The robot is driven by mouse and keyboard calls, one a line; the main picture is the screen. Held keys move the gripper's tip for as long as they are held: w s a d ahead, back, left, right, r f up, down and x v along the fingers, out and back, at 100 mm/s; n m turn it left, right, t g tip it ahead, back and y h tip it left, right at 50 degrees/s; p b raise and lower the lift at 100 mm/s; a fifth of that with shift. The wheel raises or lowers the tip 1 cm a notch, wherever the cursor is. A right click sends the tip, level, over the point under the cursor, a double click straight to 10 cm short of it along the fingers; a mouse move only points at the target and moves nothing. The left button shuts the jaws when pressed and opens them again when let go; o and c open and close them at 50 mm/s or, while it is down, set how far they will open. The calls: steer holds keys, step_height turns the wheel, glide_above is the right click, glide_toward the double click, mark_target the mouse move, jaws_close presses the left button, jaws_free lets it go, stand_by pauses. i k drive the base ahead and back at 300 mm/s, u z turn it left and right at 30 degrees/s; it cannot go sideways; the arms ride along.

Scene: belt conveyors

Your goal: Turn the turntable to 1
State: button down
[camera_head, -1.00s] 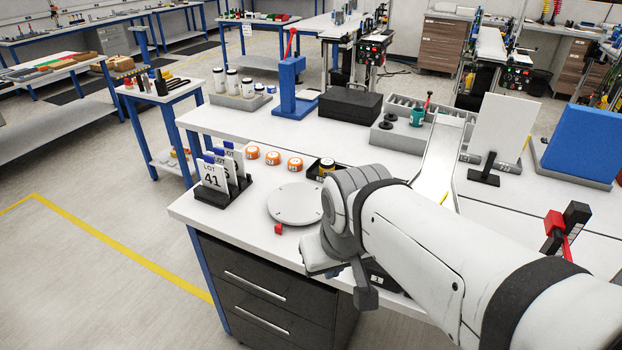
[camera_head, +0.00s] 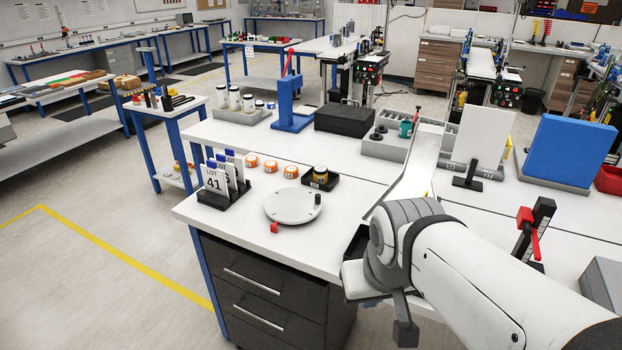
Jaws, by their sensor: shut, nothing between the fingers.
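The turntable (camera_head: 290,207) is a round pale grey disc lying flat on the white bench near its front left part. A short dark knob (camera_head: 318,198) stands up at its right rim. A small red marker (camera_head: 274,228) sits on the bench at the disc's front edge. Marks on the disc are too small to read, so I cannot tell which number faces the marker. My gripper (camera_head: 362,281) is to the right and in front of the turntable, apart from it, at the bench's front edge. It is shut and empty; its fingertips are largely hidden by my wrist.
A black rack with LOT cards (camera_head: 226,192) stands left of the turntable. Orange-and-white round pieces (camera_head: 271,166) lie behind it, and a black tray (camera_head: 332,183) with a yellow-banded jar is at back right. A metal chute (camera_head: 418,165) and grey bin (camera_head: 383,149) stand farther right.

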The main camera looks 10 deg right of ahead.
mark_target(288, 205)
steer(key=i, duration=1)
